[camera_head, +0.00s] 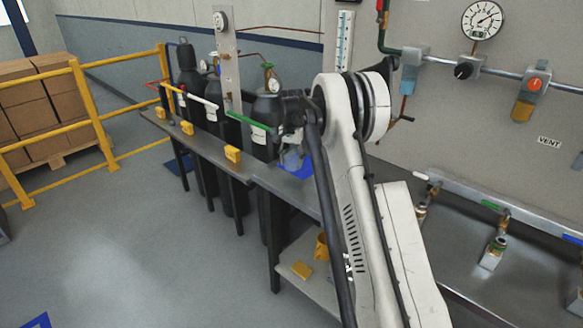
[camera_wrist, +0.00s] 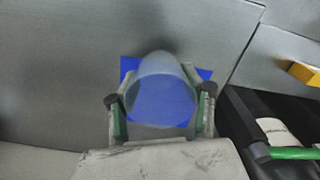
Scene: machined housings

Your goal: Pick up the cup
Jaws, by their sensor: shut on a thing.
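The cup (camera_wrist: 160,88) is pale and translucent, and it shows in the wrist view between the two fingers of my gripper (camera_wrist: 160,102). The fingers touch it on its left and right sides. A blue square (camera_wrist: 203,74) shows behind it and through it. In the head view my gripper (camera_head: 287,148) is at the metal bench, with the cup (camera_head: 291,158) small and partly hidden by the gripper and arm. The blue square (camera_head: 306,170) shows beside it on the bench. I cannot tell whether the cup touches the surface.
The metal bench (camera_head: 262,178) runs along dark gas cylinders (camera_head: 265,112). A yellow block (camera_wrist: 306,73) and a green bar (camera_wrist: 294,153) are at the right in the wrist view. A yellow railing (camera_head: 90,105) stands at the left. A wall panel with a gauge (camera_head: 482,20) is at the right.

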